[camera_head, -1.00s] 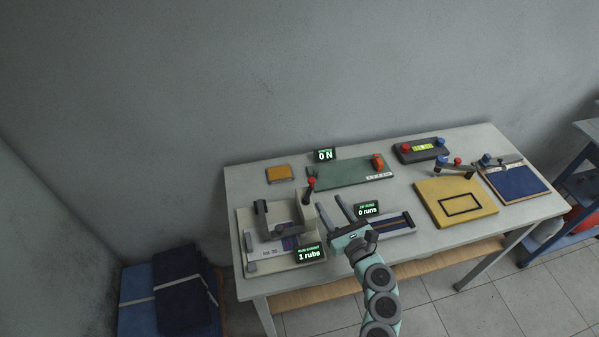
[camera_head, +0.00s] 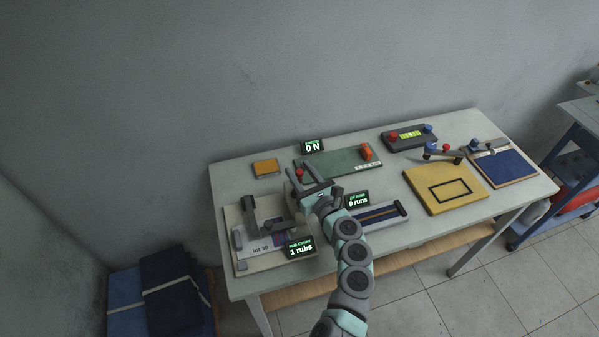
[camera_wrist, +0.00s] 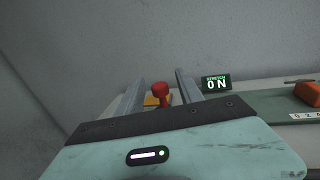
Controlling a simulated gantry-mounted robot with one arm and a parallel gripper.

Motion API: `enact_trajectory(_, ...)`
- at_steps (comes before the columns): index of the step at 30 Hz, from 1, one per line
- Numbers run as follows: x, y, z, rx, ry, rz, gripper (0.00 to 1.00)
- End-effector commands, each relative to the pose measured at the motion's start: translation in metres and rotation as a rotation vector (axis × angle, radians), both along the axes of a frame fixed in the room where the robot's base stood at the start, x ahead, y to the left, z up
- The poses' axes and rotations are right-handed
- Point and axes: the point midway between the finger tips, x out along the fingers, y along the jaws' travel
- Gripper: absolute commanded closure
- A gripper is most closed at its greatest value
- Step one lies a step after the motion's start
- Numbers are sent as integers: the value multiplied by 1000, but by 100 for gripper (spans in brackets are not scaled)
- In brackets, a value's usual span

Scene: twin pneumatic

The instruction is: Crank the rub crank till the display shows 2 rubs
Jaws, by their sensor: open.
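The rub tester (camera_head: 236,219) stands at the table's left end, with a lot 30 label on its base. Its display (camera_head: 300,248) reads 1 rubs. The crank's red knob (camera_head: 299,173) sits at the tester's back right; the knob also shows in the wrist view (camera_wrist: 160,91). My gripper (camera_head: 302,184) is open at the knob. In the wrist view the knob appears between the two fingers, with gaps on both sides. The lower part of the crank is hidden by my gripper.
A runs display (camera_head: 357,200) and a slide unit (camera_head: 380,215) stand just right of my arm. Behind are an orange-yellow block (camera_head: 266,167), the 0 N display (camera_head: 312,147) and a green board (camera_head: 338,162). A yellow board (camera_head: 446,188) lies to the right.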

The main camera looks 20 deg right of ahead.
Motion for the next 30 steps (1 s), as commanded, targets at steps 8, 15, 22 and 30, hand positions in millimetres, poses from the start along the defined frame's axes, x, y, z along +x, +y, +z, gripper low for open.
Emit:
enact_trajectory(8,2,1,0,0,0,1,57)
enact_trajectory(15,2,1,0,0,0,1,74)
enact_trajectory(22,2,1,0,0,0,1,93)
enact_trajectory(30,2,1,0,0,0,1,100)
